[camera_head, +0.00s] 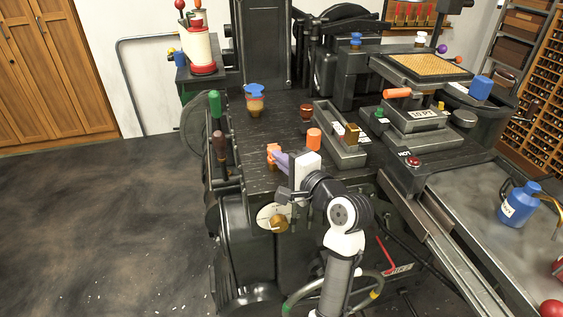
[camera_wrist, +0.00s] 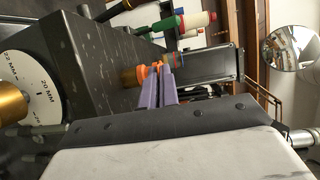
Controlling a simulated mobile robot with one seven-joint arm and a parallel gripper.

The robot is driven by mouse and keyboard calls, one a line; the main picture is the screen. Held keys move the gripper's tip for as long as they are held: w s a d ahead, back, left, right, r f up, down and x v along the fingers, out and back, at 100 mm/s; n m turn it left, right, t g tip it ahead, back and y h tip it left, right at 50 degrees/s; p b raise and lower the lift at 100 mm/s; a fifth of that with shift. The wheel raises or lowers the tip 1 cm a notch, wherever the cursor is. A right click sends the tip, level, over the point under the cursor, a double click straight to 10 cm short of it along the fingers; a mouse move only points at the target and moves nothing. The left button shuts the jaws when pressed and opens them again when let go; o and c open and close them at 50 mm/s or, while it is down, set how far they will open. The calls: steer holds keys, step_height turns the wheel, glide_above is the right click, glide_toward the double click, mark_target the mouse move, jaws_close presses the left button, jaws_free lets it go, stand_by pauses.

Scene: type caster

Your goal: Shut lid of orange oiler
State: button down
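The orange oiler (camera_head: 272,152) stands near the front left edge of the dark machine bed, just left of my fingertips. In the wrist view, orange parts (camera_wrist: 158,66) show right at the fingertips, with a brownish body (camera_wrist: 129,77) to their left. My gripper (camera_head: 279,157) reaches toward it from the right with its purple fingers. In the wrist view the fingers (camera_wrist: 157,76) lie side by side with only a narrow gap. I see nothing clearly held between them. Whether the fingertips touch the oiler, and the exact angle of its lid, cannot be told.
An orange cylinder (camera_head: 314,139) and a grey tray (camera_head: 341,151) stand to the right on the bed. A blue-topped jar (camera_head: 254,99) stands behind. Green and brown handles (camera_head: 216,104) rise at the left edge. A numbered white dial (camera_wrist: 30,87) is at the wrist view's left.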

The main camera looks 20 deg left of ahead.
steer(key=shift+f+t+y+b, duration=0.3)
steer(key=shift+f+y+b, duration=0.1)
steer(key=shift+b, duration=0.2)
steer(key=shift+r, duration=0.1)
steer(key=c, duration=1.7)
jaws_free()
steer(key=shift+d, duration=0.1)
steer(key=b+v, duration=0.1)
steer(key=v, duration=1.2)
steer(key=shift+s+d+b, duration=0.25)
steer(key=shift+s+b, duration=0.05)
steer(key=shift+b, duration=0.1)
